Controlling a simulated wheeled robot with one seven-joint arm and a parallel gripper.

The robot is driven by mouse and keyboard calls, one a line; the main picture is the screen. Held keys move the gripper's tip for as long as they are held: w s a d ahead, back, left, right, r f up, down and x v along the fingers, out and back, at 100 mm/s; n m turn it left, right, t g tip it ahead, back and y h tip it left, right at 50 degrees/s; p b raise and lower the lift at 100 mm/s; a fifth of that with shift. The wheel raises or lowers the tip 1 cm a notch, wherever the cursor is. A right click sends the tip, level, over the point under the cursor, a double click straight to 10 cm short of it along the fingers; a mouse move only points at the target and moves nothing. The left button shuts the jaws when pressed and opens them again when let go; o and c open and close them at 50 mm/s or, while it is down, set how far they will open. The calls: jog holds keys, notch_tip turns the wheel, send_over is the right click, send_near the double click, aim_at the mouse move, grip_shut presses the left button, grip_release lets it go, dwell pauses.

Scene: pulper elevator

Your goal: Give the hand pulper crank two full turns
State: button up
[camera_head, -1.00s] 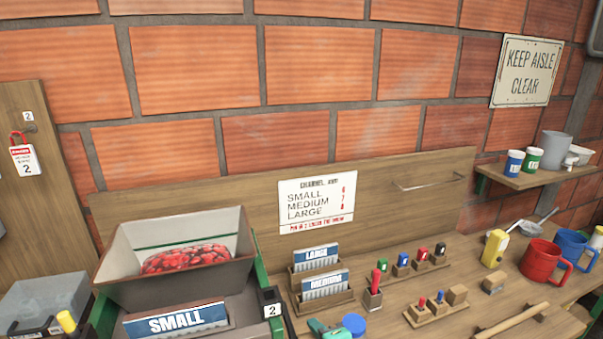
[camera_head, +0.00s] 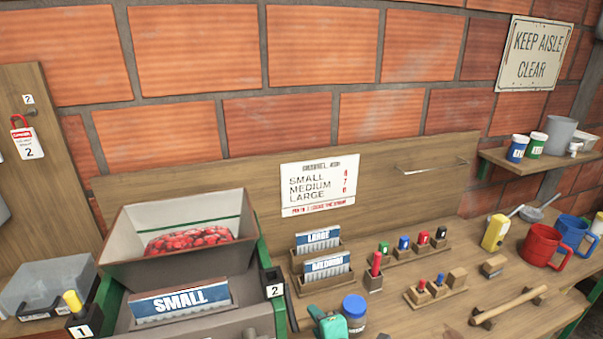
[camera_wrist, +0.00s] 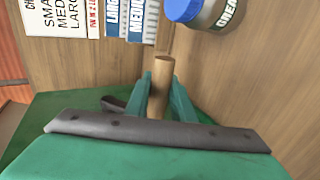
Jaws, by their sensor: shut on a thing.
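The hand pulper shows in the head view with a grey hopper (camera_head: 150,270) of red cherries and a green frame (camera_head: 106,302). My gripper (camera_head: 330,324) shows partly at the bottom edge, right of the pulper. In the wrist view my gripper (camera_wrist: 160,97) has its green fingers closed around a wooden crank handle (camera_wrist: 163,72), whose end sticks out beyond them. The dark crank arm is not clear, and the lower part of the handle is hidden by the fingers and wrist.
A blue-lidded grease jar (camera_head: 354,310) stands close right of my gripper and also shows in the wrist view (camera_wrist: 205,12). Channel plates marked LARGE and MEDIUM (camera_head: 325,269) stand behind. A SMALL plate (camera_head: 180,301) sits before the hopper. A wooden bar (camera_head: 508,304) lies farther right.

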jog(key=shift+d+f, duration=0.15)
jog(key=shift+d, duration=0.1)
jog(key=x, duration=0.3)
jog(key=shift+w+a+f, duration=0.15)
jog(key=shift+w+f, duration=0.05)
jog(key=shift+f, duration=0.05)
jog(key=shift+a, duration=0.2)
jog(key=shift+w+a+f, duration=0.15)
jog(key=shift+w+a, duration=0.25)
jog(key=shift+w, duration=0.2)
jog(key=shift+w+a+f, duration=0.15)
jog(key=shift+w+a, duration=0.25)
jog(key=shift+w, duration=0.2)
jog(key=shift+w+a, duration=0.15)
jog(key=shift+w, duration=0.2)
